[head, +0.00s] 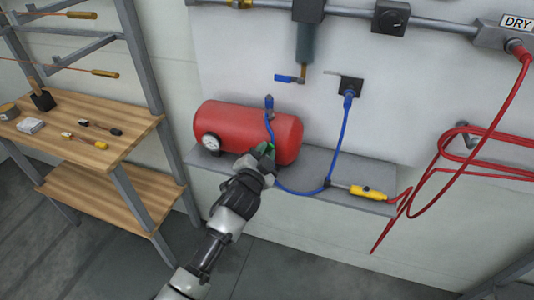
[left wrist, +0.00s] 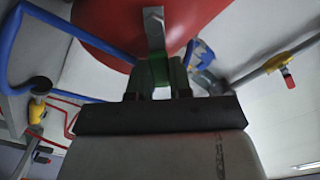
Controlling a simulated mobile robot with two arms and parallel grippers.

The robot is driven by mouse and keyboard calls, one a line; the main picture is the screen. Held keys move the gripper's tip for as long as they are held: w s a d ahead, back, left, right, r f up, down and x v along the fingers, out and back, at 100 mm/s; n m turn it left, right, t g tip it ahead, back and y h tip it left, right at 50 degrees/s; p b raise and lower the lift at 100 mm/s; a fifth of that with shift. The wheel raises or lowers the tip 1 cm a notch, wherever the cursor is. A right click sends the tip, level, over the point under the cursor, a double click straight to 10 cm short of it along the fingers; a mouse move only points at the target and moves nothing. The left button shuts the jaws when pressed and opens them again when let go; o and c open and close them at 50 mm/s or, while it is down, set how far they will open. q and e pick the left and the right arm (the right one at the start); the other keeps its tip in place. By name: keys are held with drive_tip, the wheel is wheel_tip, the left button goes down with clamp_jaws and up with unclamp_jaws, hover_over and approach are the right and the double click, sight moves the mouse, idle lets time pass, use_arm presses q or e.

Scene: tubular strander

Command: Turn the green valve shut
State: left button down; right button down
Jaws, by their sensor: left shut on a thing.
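The green valve (head: 265,149) is a small green handle at the front of the red air tank (head: 230,125), which lies on the grey shelf. My left gripper (head: 260,158) is at the valve and shut on it, partly hiding it in the head view. In the left wrist view the green valve (left wrist: 159,70) sits between the two fingers of my left gripper (left wrist: 157,82), below a metal strip and the red tank (left wrist: 120,20). The handle's exact angle is hard to tell. My right gripper is not in view.
A blue hose (head: 340,140) runs from a wall fitting down to the shelf (head: 335,180). A yellow tool (head: 368,192) with a red hose (head: 450,150) lies at the shelf's right end. A wooden bench (head: 75,150) with small tools stands left.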

sight(257, 138)
use_arm(q)
drive_tip(key=n, duration=0.1)
drive_tip(key=a+n+p, duration=0.1)
drive_tip(key=n, duration=0.1)
drive_tip(key=r+n, duration=0.1)
drive_tip(key=shift+w+a+n+p, duration=0.25)
drive_tip(key=shift+n+p, duration=0.05)
drive_tip(key=shift+p, duration=0.05)
drive_tip(key=shift+w+a+r+n+p, duration=0.15)
drive_tip(key=shift+a+n+p, duration=0.25)
drive_tip(key=shift+n, duration=0.65)
drive_tip(key=shift+w+a+f+n+p, duration=0.1)
drive_tip(key=shift+a+n+p, duration=0.25)
drive_tip(key=shift+n, duration=0.7)
drive_tip(key=c, duration=1)
unclamp_jaws()
drive_tip(key=shift+a, duration=0.1)
drive_tip(key=b+v, duration=0.1)
drive_tip(key=v, duration=0.9)
drive_tip(key=shift+s+a+r+b, duration=0.1)
drive_tip(key=shift+s+b, duration=0.25)
drive_tip(key=shift+s, duration=0.05)
